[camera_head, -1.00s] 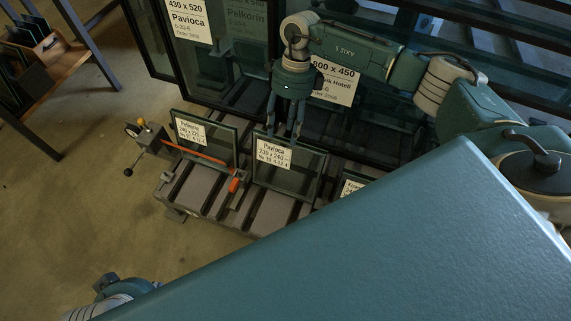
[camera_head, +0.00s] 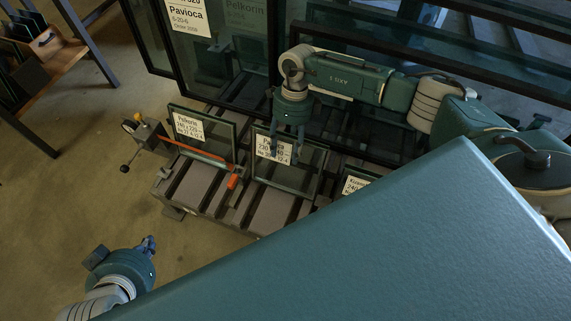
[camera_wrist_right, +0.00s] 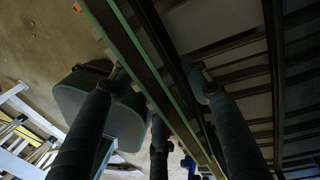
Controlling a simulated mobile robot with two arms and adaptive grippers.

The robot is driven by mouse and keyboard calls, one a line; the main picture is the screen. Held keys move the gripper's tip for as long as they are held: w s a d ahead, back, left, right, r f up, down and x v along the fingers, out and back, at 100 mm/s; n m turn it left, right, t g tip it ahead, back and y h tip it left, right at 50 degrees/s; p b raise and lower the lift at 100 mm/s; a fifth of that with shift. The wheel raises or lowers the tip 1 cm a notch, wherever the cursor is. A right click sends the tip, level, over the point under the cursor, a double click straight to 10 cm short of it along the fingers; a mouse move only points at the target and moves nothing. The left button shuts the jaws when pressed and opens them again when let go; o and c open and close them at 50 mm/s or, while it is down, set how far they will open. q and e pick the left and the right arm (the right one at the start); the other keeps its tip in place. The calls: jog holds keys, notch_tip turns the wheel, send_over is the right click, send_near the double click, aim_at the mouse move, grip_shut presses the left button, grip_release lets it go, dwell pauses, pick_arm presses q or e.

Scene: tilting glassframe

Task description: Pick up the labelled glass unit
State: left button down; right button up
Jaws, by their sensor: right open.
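Three small labelled glass units stand on the slatted rack: Pelkorin (camera_head: 216,149) at left, Pavioca (camera_head: 297,178) in the middle, and a third (camera_head: 354,185) mostly hidden by my teal body. My right gripper (camera_head: 287,150) is at the top edge of the Pavioca unit, its fingers hanging in front of part of its label. In the right wrist view, a glass unit's long green edge (camera_wrist_right: 150,72) runs between my open fingers (camera_wrist_right: 165,110), with fingers on both sides. Contact is unclear. My left gripper (camera_head: 149,243) is low at left, well away from the rack; its jaw opening is unclear.
Large labelled glass panes (camera_head: 189,17) in dark frames stand behind the rack. An orange bar (camera_head: 200,153) and a lever clamp (camera_head: 141,133) are at the rack's left end. A wooden shelf (camera_head: 55,60) stands at upper left. The floor left of the rack is clear.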

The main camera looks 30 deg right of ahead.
jog(key=shift+f, duration=0.35)
grip_shut()
pick_arm(q)
jog(key=shift+w+d+r, duration=0.15)
jog(key=shift+w+r, duration=0.15)
jog(key=shift+w, duration=0.15)
pick_arm(e)
jog(key=shift+a+r, duration=0.1)
jog(key=shift+r, duration=0.05)
jog(key=shift+w+r, duration=0.1)
